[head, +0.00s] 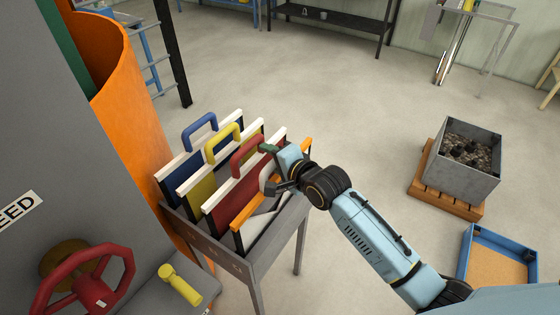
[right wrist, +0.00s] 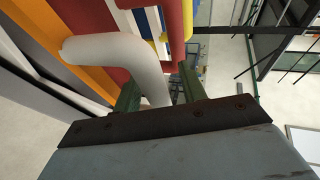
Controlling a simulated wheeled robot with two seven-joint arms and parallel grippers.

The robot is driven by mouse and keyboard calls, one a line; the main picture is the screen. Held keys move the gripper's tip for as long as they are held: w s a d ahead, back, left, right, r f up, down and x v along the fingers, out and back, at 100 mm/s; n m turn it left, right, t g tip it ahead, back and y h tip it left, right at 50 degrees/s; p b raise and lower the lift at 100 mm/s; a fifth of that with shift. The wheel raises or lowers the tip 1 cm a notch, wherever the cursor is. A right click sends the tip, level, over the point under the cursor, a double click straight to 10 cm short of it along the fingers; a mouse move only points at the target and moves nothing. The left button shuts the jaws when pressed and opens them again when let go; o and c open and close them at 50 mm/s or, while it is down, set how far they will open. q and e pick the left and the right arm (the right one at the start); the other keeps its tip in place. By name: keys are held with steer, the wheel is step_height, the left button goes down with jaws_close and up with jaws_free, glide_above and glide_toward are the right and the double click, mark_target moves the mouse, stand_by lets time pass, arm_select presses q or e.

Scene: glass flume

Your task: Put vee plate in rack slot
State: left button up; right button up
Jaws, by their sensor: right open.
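A plate with an orange top edge (head: 270,186) and a white handle (head: 265,178) stands in the front of the grey rack (head: 205,242). It looks like the vee plate, with a pale slanted area below its edge. Plates with red (head: 247,155), yellow (head: 223,138) and blue (head: 200,126) handles stand behind it. My right gripper (head: 272,168) is open at the white handle. In the right wrist view, the white handle (right wrist: 122,52) passes between its green fingers (right wrist: 158,92). Contact cannot be told. My left gripper is out of view.
A red handwheel (head: 85,285) and a yellow-handled tool (head: 180,284) are at the lower left, beside a curved orange panel (head: 135,120). A grey bin of stones (head: 458,165) stands on a pallet at right, near a blue tray (head: 500,262). Floor between is clear.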

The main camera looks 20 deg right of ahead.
steer(key=v, duration=1.2)
steer(key=s+d+f+n+g+h, duration=0.1)
steer(key=s+d+f+n+g, duration=0.15)
steer(key=f, duration=0.75)
steer(key=s+d+f+n+g+h, duration=0.1)
steer(key=s+f, duration=0.2)
steer(key=f, duration=0.8)
steer(key=s+d+f+n+g+h, duration=0.2)
steer(key=s+f, duration=0.1)
steer(key=f, duration=0.7)
steer(key=s+f+n+g, duration=0.2)
steer(key=s+f, duration=0.4)
steer(key=s, duration=0.4)
steer(key=s+f+n+g, duration=0.2)
steer(key=s+f+n, duration=0.2)
steer(key=s, duration=0.6)
steer(key=s+f+n+g, duration=0.3)
steer(key=s+f+n, duration=0.1)
steer(key=s+f, duration=0.5)
steer(key=shift+s+h, duration=0.4)
steer(key=shift+s, duration=0.7)
